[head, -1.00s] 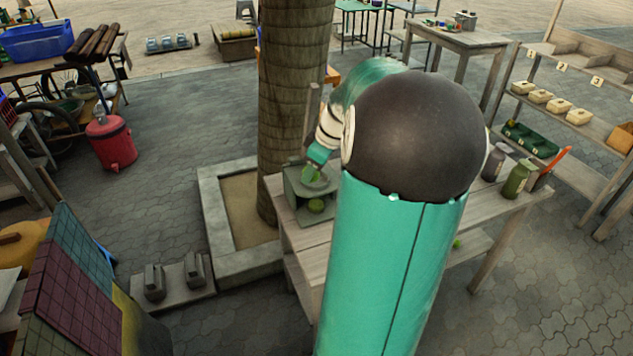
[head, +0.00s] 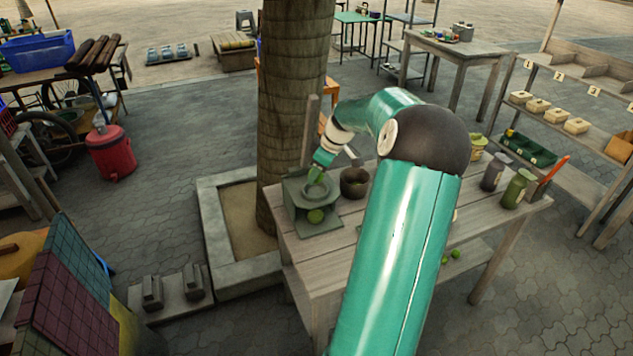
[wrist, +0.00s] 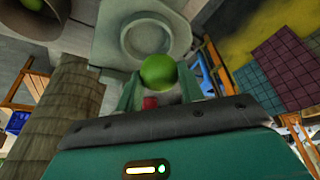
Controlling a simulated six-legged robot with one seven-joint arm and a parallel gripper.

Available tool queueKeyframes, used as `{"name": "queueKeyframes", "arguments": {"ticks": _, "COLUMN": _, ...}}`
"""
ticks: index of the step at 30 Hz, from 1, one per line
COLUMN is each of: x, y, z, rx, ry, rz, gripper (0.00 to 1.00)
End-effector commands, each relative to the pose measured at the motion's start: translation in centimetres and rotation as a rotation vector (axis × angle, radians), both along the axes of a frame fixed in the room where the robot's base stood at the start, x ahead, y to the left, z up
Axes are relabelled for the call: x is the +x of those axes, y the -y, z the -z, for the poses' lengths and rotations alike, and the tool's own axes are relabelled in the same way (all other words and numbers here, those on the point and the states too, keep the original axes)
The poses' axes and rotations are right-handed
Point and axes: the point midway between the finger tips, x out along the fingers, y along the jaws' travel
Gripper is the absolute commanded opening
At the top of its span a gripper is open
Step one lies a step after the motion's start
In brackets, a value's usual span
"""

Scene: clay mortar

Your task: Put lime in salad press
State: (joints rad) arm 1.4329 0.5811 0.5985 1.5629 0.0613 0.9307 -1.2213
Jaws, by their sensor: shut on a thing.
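My gripper (head: 318,171) is shut on a green lime (wrist: 158,72), which sits between the two fingertips in the wrist view. The salad press (head: 296,191) is a grey-green block at the left end of the wooden table, with a round ringed dish on top. My gripper is just above this dish in the head view. In the wrist view the press's ring (wrist: 178,45) lies behind the held lime; I cannot tell whether they touch.
A dark bowl (head: 354,183) stands right of the press. Jars (head: 517,189) stand at the table's right end. A tree trunk (head: 290,110) rises behind the press. Loose limes (head: 455,254) lie on the lower shelf. My arm hides the table's middle.

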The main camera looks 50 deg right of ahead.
Motion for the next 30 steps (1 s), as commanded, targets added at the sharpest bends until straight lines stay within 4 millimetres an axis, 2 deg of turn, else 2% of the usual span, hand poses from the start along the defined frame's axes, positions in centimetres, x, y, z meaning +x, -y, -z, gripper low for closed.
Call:
{"name": "queueKeyframes", "arguments": {"ticks": 1, "x": 0.4, "y": 0.3, "z": 0.7, "rx": 0.003, "ry": 0.0, "rz": -0.001, "gripper": 0.12}}
{"name": "queueKeyframes", "arguments": {"ticks": 8, "x": 1.3, "y": 1.2, "z": 2.1, "rx": 0.001, "ry": 0.0, "rz": -0.001, "gripper": 0.12}}
{"name": "queueKeyframes", "arguments": {"ticks": 14, "x": 1.2, "y": 1.2, "z": 4.9, "rx": 0.001, "ry": 0.0, "rz": 0.0, "gripper": 0.12}}
{"name": "queueKeyframes", "arguments": {"ticks": 26, "x": 1.2, "y": 1.2, "z": 5.4, "rx": 0.0, "ry": 0.0, "rz": 0.0, "gripper": 0.12}}
{"name": "queueKeyframes", "arguments": {"ticks": 27, "x": 1.2, "y": 1.2, "z": 5.4, "rx": -0.001, "ry": 0.0, "rz": 0.0, "gripper": 0.46}}
{"name": "queueKeyframes", "arguments": {"ticks": 30, "x": 1.2, "y": 1.2, "z": 5.3, "rx": -0.001, "ry": 0.0, "rz": 0.0, "gripper": 0.47}}
